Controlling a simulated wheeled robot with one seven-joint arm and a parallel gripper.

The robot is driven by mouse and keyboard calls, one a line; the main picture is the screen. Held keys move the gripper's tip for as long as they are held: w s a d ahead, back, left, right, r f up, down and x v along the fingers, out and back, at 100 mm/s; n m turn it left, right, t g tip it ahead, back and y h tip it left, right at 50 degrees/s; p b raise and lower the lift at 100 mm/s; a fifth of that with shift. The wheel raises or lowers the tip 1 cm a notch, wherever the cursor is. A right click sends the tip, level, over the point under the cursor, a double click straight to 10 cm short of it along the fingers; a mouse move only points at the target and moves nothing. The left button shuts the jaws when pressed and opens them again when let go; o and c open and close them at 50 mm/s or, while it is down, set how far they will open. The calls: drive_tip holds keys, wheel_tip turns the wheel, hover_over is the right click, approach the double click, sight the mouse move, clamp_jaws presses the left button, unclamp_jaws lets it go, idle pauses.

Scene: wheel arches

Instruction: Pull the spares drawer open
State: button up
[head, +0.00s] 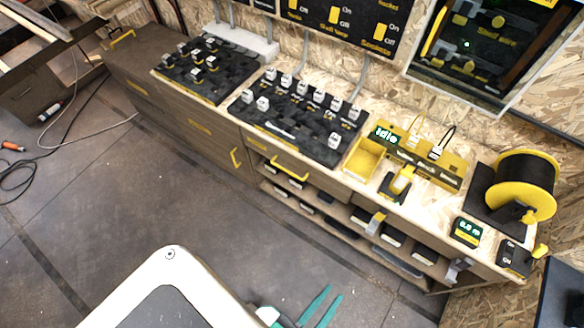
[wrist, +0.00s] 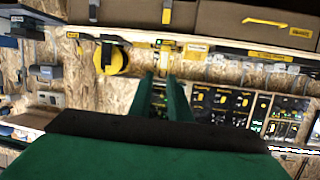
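A wooden drawer front with a yellow bar handle (head: 289,170) sits under the bench top, below the tray of white-topped pieces. It looks closed. I cannot read its label, so I cannot tell whether it is the spares drawer. A drawer front with a yellow handle (wrist: 265,22) shows upside down at the top right of the wrist view. My gripper (head: 334,292) is low at the bottom centre of the head view, well apart from the drawers. In the wrist view its two green fingers (wrist: 160,80) stand apart with nothing between them.
A cabinet front with an upright yellow handle (head: 235,158) stands left of the drawer. Open shelves (head: 345,216) with bins lie below the bench, right. A yellow reel (head: 520,185) stands on the bench. The grey floor (head: 130,210) before the bench is clear; cables (head: 40,160) lie far left.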

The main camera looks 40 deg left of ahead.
drive_tip(key=w+a+f+m+g+y, duration=0.1)
drive_tip(key=w+f+m, duration=0.1)
drive_tip(key=f, duration=0.6)
drive_tip(key=w+a+f+m+g, duration=0.2)
drive_tip(key=w+f, duration=0.1)
drive_tip(key=f, duration=0.4)
drive_tip(key=m+g+y, duration=0.4)
drive_tip(key=g+y, duration=0.5)
drive_tip(key=y, duration=0.5)
approach(290, 173)
drive_tip(key=x, duration=1)
drive_tip(key=shift+w+a+f, duration=0.15)
drive_tip(key=shift+a+f, duration=0.1)
drive_tip(key=shift+f, duration=0.05)
clamp_jaws()
